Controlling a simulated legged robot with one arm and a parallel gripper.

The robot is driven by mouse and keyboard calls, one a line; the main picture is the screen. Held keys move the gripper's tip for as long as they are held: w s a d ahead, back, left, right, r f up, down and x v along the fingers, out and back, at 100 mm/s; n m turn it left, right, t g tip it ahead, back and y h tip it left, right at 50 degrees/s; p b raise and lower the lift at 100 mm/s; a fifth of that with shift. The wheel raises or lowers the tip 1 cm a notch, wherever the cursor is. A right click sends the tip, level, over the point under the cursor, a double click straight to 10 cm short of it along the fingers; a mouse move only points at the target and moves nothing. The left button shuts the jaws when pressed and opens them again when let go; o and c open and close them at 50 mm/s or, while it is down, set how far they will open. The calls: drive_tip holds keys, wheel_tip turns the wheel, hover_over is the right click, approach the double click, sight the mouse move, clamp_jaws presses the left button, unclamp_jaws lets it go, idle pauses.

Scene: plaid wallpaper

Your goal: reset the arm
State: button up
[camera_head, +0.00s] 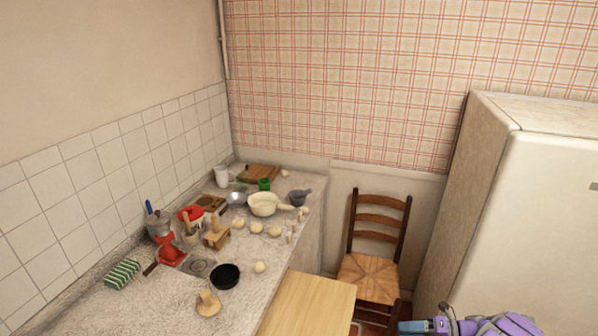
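My arm (500,325) shows only as a purple and blue piece at the bottom right edge, low in front of the fridge. Most of it is cut off by the frame. I cannot make out the fingertips of my gripper, so neither its opening nor anything held in it shows. The visible part of the arm is apart from the counter and its objects.
A stone counter (165,300) on the left holds a black bowl (225,276), a red grinder (168,250), a cream pan (263,204) and several pale round items. A wooden table (308,305), a chair (372,272) and a fridge (535,215) stand to the right.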

drive_tip(key=s+a+r+n+g+h, duration=0.25)
drive_tip(key=a+r+n+g, duration=0.35)
drive_tip(key=a+r+n, duration=1.1)
drive_tip(key=s+a+r+n+g+h, duration=0.2)
drive_tip(key=s+a+r+n+h, duration=0.3)
drive_tip(key=s+a+r, duration=0.55)
drive_tip(key=s+d+n+t+h, duration=0.1)
drive_tip(key=s+d+n+h, duration=0.2)
drive_tip(key=s+n, duration=0.4)
drive_tip(key=s+d+r+n+t+h, duration=0.1)
drive_tip(key=s+d+n+h, duration=0.2)
drive_tip(key=s+n, duration=0.5)
drive_tip(key=s+h, duration=0.1)
drive_tip(key=s, duration=0.8)
drive_tip(key=shift+d, duration=0.35)
